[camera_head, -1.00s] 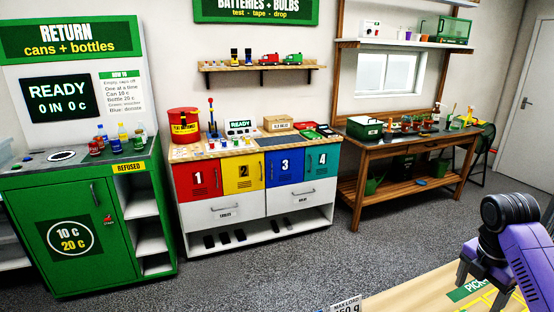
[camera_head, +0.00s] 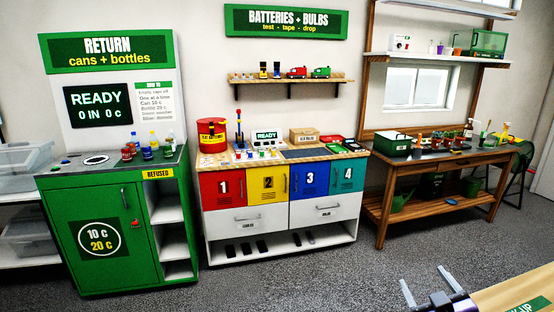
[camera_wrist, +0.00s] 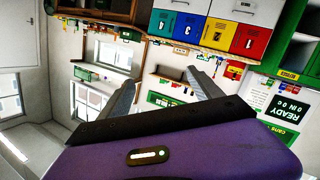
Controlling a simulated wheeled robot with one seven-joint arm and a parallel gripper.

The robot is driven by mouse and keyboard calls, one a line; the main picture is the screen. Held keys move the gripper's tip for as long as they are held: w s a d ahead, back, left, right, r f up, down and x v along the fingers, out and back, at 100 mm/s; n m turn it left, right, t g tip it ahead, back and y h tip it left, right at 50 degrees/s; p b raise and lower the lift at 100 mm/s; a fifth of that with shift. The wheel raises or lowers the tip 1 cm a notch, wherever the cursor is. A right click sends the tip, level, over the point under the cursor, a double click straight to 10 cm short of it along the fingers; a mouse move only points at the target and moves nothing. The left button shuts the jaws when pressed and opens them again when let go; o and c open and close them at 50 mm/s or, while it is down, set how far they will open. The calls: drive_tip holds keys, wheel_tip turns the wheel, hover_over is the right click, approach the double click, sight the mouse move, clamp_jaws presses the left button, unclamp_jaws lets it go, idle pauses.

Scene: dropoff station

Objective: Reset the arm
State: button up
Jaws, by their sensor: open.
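My gripper (camera_head: 429,286) shows at the bottom right of the head view, its two pale fingers spread apart with nothing between them. In the wrist view the gripper (camera_wrist: 164,92) is also open and empty, with its purple body along the bottom. The wrist picture is upside down and shows the room beyond the fingers. The gripper touches nothing that I can see. The rest of my arm is mostly out of the head view.
A wooden table top (camera_head: 500,296) lies at the bottom right near my gripper. Across open grey floor (camera_head: 320,280) stand the green return machine (camera_head: 84,240), the battery cabinet (camera_head: 262,221) with numbered coloured doors, and a wooden workbench (camera_head: 440,160).

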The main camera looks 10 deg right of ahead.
drive_tip(key=s+a+f+y, duration=0.1)
drive_tip(key=s+a, duration=0.5)
drive_tip(key=s, duration=0.8)
drive_tip(key=s+a+f+m+y, duration=0.1)
drive_tip(key=s+a, duration=0.6)
drive_tip(key=s, duration=0.7)
drive_tip(key=s+a+f+m+y, duration=0.1)
drive_tip(key=s+a, duration=0.5)
drive_tip(key=s, duration=0.8)
drive_tip(key=shift+s+a+f+g+y, duration=0.15)
drive_tip(key=shift+s+f+g+y, duration=0.25)
drive_tip(key=shift+f, duration=0.15)
